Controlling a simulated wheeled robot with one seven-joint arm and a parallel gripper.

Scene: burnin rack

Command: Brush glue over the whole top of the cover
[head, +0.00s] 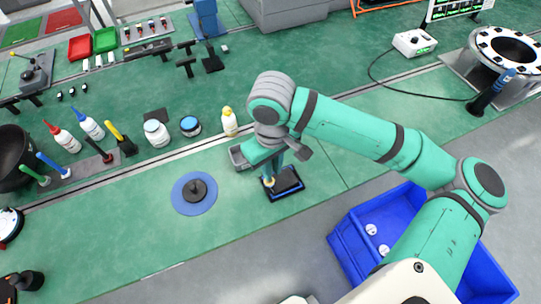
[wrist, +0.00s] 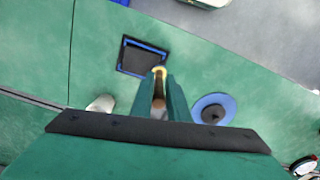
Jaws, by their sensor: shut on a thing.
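A flat black rectangular piece, which looks like the cover (head: 287,184), lies on the green bench with blue along its edges. In the wrist view the cover (wrist: 146,57) shows a dark, plain top with blue strips beside it. My gripper (head: 272,172) is over the cover's left side, pointing down. In the wrist view my gripper (wrist: 161,88) is shut on a slim brush with a pale yellow tip (wrist: 159,72). The tip appears at the cover's near edge; I cannot tell whether it touches. No glue is clearly visible on the top.
A blue disc with a black knob (head: 194,194) lies left of the cover. A yellow-capped white bottle (head: 229,122) and jars (head: 157,133) stand behind. A blue bin (head: 345,246) is below the bench's front edge. Bench right of the cover is clear.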

